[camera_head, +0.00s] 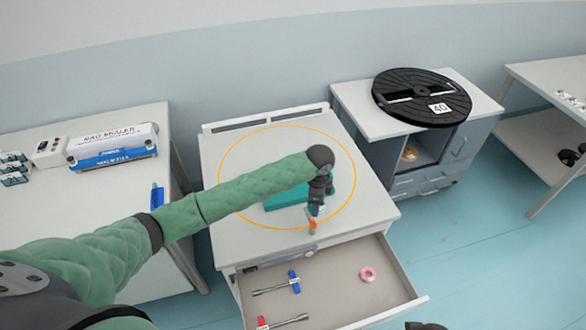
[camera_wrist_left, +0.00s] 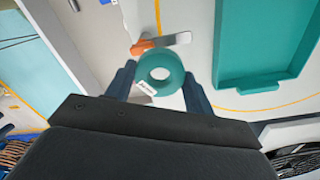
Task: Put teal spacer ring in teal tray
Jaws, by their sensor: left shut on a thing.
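The teal spacer ring (camera_wrist_left: 160,73) is between the fingers of my left gripper (camera_wrist_left: 163,82) in the left wrist view, with a small white label at its lower edge. The gripper is shut on it. In the head view the left gripper (camera_head: 315,208) hangs over the front part of the middle table, and I cannot make out the ring there. The teal tray (camera_head: 284,203) lies on that table, partly hidden by my left arm. In the left wrist view the tray (camera_wrist_left: 222,72) is to the right of the ring, apart from it, and its visible inside is empty.
An orange-handled scraper (camera_wrist_left: 147,45) lies close beyond the ring. The table's open drawer (camera_head: 335,285) holds a blue-handled tool (camera_head: 293,281), a red-handled tool (camera_head: 263,323) and a pink ring (camera_head: 367,274). A black reel (camera_head: 421,97) sits on the cabinet at right.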

